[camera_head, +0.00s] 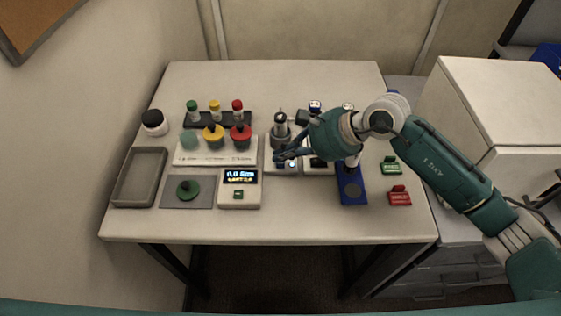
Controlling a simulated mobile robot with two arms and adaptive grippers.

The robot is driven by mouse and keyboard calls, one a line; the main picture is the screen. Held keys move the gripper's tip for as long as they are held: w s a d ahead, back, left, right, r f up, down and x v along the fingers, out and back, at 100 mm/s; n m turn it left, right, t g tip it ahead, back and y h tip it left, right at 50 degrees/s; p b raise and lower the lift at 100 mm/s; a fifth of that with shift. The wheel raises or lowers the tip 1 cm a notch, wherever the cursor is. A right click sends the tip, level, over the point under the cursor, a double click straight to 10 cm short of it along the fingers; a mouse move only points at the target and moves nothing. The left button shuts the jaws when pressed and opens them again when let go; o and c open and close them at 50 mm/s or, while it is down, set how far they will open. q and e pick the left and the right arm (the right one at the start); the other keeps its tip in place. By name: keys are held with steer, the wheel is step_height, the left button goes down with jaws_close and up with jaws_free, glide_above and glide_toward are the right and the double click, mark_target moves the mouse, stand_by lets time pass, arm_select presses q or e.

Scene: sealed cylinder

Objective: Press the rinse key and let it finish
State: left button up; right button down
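My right gripper (280,158) reaches in from the right, with its fingertips over the front of a white-based station (281,169) that carries a grey metal cylinder (281,132). A small lit spot (292,163) shows on that base just below the fingers. Whether the fingertips touch a key is too small to tell, and no key's label is readable. The finger gap is not clear, and no held object shows. My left gripper is out of view. A white box with a lit display (240,177) and a small green button (238,195) stands to the left of the fingertips.
A white rack (187,158) holds green, yellow and red knobs, with matching capped bottles behind. A grey tray (139,178), a grey mat (201,201) with a green disc, a blue stand (352,190), and green (391,166) and red (399,196) blocks surround it. The front table strip is clear.

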mark_target(283, 165)
steer(key=shift+r+p, duration=0.9)
steer(key=shift+r, duration=1.65)
